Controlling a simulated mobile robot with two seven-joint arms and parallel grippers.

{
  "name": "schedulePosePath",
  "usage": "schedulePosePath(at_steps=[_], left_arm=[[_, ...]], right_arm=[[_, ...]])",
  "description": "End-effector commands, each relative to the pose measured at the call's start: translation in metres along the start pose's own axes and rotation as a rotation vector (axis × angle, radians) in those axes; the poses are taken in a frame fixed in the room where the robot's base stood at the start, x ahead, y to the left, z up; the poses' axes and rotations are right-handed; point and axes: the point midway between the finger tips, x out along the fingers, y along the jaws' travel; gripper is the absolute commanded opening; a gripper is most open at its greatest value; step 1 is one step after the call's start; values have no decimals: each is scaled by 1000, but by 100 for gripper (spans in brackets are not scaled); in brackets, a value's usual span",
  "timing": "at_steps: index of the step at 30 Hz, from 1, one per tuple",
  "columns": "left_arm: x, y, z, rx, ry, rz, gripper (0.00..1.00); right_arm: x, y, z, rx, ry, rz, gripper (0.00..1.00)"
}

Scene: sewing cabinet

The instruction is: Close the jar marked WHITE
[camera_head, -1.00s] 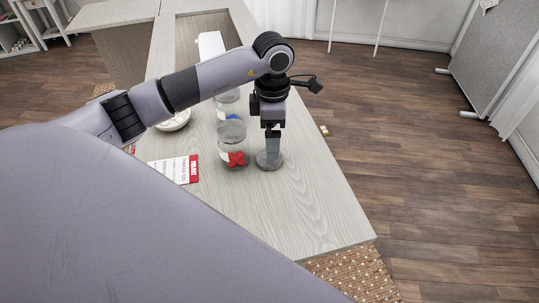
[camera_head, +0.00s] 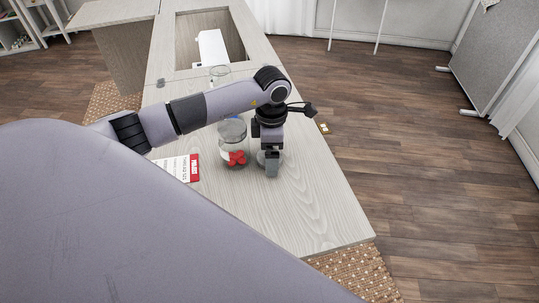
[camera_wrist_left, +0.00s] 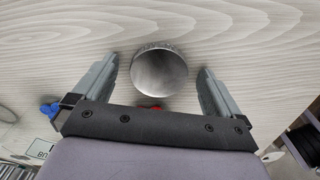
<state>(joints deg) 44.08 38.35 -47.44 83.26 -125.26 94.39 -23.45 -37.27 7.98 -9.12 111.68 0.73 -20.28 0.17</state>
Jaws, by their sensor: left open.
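A round metal lid (camera_wrist_left: 160,70) lies flat on the pale wooden top. It sits between the spread fingers of my left gripper (camera_wrist_left: 157,72) in the left wrist view, with a gap on each side. In the head view my left gripper (camera_head: 272,168) points down and hides most of the lid. A glass jar with red contents (camera_head: 236,157) stands just left of the gripper. Another glass jar (camera_head: 220,72) shows behind my arm, its lower part hidden. I cannot read WHITE on any jar. My right gripper is out of view.
A card with a red stripe (camera_head: 181,168) lies left of the red jar. A white machine (camera_head: 212,47) stands at the far recess. Blue contents (camera_wrist_left: 49,109) show at the left of the wrist view. The tabletop (camera_head: 310,215) is clear toward the near right.

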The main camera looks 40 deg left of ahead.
Motion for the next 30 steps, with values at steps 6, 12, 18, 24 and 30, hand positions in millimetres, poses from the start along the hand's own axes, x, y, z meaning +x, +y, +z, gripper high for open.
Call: schedulePosePath(at_steps=[6, 12, 18, 24, 30], left_arm=[[2, 0, 0, 0, -1, 2, 99], [2, 0, 0, 0, -1, 1, 83], [1, 0, 0, 0, -1, 1, 41], [1, 0, 0, 0, -1, 1, 40], [-3, 0, 0, 0, -2, 2, 40]], right_arm=[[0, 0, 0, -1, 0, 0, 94], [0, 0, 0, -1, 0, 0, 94], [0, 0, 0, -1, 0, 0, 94], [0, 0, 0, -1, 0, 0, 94], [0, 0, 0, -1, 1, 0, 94]])
